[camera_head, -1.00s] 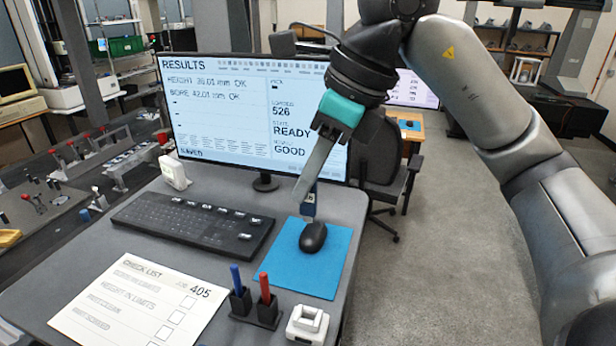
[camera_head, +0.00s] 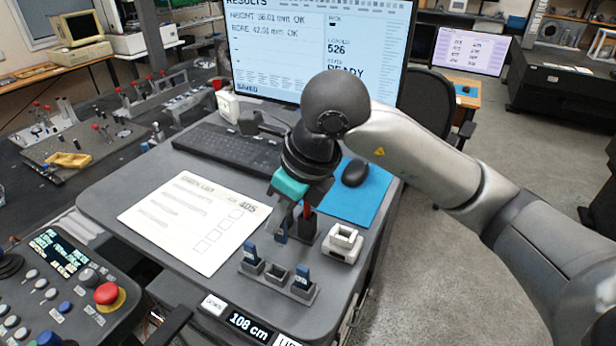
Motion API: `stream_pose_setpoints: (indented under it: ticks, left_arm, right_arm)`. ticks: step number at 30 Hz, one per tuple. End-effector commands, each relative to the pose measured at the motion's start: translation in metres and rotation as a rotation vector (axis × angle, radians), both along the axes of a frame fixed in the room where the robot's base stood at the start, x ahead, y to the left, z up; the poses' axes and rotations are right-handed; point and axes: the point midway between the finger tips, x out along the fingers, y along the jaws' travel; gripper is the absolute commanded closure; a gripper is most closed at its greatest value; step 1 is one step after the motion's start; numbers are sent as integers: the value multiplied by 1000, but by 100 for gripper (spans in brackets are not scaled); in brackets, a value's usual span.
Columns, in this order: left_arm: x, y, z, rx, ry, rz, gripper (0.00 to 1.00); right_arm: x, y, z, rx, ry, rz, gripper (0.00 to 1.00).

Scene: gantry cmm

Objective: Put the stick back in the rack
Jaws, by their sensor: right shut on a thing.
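My right gripper (camera_head: 284,222) comes in from the right with its jaws pointing down, shut on a small blue stick (camera_head: 281,235). The stick hangs above and behind the rack, apart from it as far as I can tell. The grey rack (camera_head: 277,287) stands near the desk's front edge. Its left slot holds a blue stick (camera_head: 250,253) and its right slot another blue stick (camera_head: 303,275), both upright. Its middle slot (camera_head: 277,272) looks empty. My left gripper is out of view.
A pen holder with a red pen (camera_head: 307,211) stands just behind the gripper, partly hidden. A white square block (camera_head: 342,246) is to its right. The checklist sheet (camera_head: 195,222), keyboard (camera_head: 217,150), mouse (camera_head: 355,173) and blue mat (camera_head: 345,205) lie around. A control panel (camera_head: 70,290) is front left.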

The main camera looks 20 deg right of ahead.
Motion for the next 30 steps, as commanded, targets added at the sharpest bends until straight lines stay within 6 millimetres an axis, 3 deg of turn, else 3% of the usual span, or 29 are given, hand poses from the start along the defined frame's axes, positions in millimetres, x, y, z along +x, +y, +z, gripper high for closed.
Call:
stream_pose_setpoints:
  ticks: [3,30]
  left_arm:
    - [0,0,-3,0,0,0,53]
    - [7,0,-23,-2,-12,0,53]
  right_arm:
    - [0,9,-14,4,-3,0,100]
    - [0,11,-52,4,-6,-1,100]
